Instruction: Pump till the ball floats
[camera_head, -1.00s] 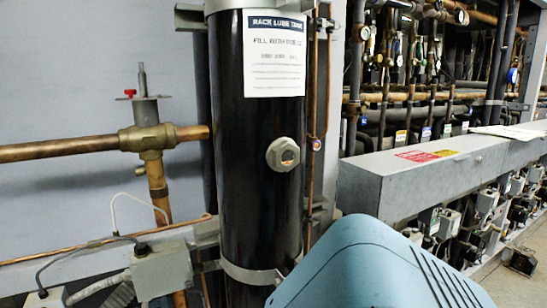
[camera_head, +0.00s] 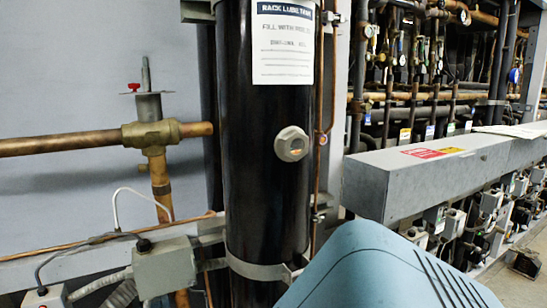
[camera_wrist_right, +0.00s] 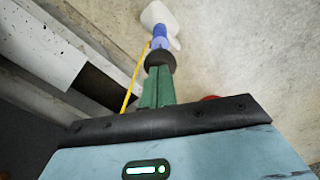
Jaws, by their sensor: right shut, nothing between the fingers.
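A black upright tank (camera_head: 262,200) labelled "RACK LUBE TANK" (camera_head: 283,42) fills the middle of the head view. In the right wrist view a green, pump-like body (camera_wrist_right: 157,88) has a black collar and a blue part. A white piece (camera_wrist_right: 160,18) is beyond them, on or over the floor.
A brass valve (camera_head: 151,134) on copper pipe is left of the tank, above a grey junction box (camera_head: 165,266). A long grey cabinet (camera_head: 425,175) is at right. A yellow line (camera_wrist_right: 134,82) runs beside the green body. A red object (camera_wrist_right: 210,98) is partly hidden.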

